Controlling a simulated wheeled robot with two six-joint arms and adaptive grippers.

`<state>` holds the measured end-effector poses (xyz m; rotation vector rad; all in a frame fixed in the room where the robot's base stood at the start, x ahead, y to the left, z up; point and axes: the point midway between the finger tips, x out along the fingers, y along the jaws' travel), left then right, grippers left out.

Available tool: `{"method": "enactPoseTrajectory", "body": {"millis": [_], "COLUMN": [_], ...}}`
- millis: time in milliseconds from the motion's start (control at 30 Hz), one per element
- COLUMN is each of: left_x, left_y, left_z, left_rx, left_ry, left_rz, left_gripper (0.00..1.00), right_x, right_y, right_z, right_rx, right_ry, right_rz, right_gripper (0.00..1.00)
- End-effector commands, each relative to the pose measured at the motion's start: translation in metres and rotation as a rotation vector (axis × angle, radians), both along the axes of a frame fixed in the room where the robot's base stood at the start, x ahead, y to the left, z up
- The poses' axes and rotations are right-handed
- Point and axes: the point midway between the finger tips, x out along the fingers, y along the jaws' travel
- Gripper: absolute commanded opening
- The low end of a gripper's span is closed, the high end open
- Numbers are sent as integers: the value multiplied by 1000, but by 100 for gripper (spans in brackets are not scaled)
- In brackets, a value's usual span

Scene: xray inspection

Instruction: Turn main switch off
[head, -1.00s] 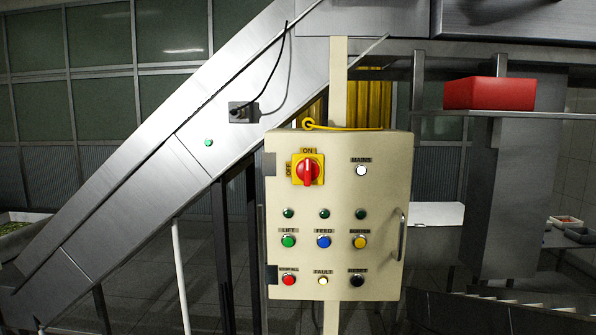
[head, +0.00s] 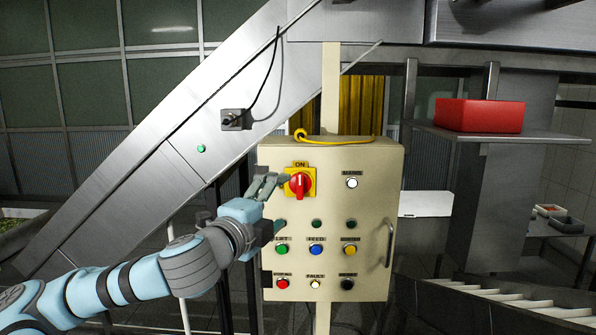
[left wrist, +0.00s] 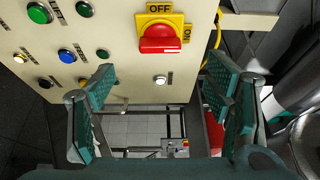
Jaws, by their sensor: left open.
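The main switch (head: 300,184) is a red rotary knob on a yellow plate, at the upper left of the cream control box (head: 370,220). Its handle stands upright, pointing at the ON label. The OFF label at the plate's left is hidden in the head view but shows in the left wrist view, where the red knob (left wrist: 162,40) lies sideways, towards ON. My left gripper (head: 268,187) is at the plate's left edge in the head view. In the left wrist view its open, empty fingers (left wrist: 160,76) are spread below the knob, apart from it. My right gripper is out of view.
The white MAINS lamp (head: 352,183) looks lit. Several buttons and lamps fill the lower box, and a handle (head: 389,244) is at its right. A yellow cable (head: 335,139) lies on top. A sloping metal conveyor (head: 150,175) passes behind. A red crate (head: 480,115) sits on a shelf at right.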

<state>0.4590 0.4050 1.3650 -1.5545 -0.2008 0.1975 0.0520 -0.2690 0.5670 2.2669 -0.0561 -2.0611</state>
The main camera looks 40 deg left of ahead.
Motion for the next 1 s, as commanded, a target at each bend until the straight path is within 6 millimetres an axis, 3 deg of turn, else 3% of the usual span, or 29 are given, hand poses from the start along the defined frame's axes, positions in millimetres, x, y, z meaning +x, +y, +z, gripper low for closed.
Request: {"method": "enactPoseTrajectory", "body": {"millis": [33,67,300,400,767,1000], "left_x": [9,14,70,86,96,96], "left_y": [1,1,17,23,24,24], "left_z": [10,8,3,1,-3,-3], "left_rx": [-21,-22,-20,-14,-9,-9], "left_ry": [1,5,3,3,5,5], "left_rz": [-2,-1,4,5,3,3], "left_gripper": [72,72,72,72,72,36], "right_x": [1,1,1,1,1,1], "right_y": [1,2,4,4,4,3], "right_z": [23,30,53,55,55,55], "right_rx": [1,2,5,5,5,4], "right_ry": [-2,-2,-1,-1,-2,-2], "right_rz": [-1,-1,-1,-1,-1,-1], "right_gripper": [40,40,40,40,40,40]}}
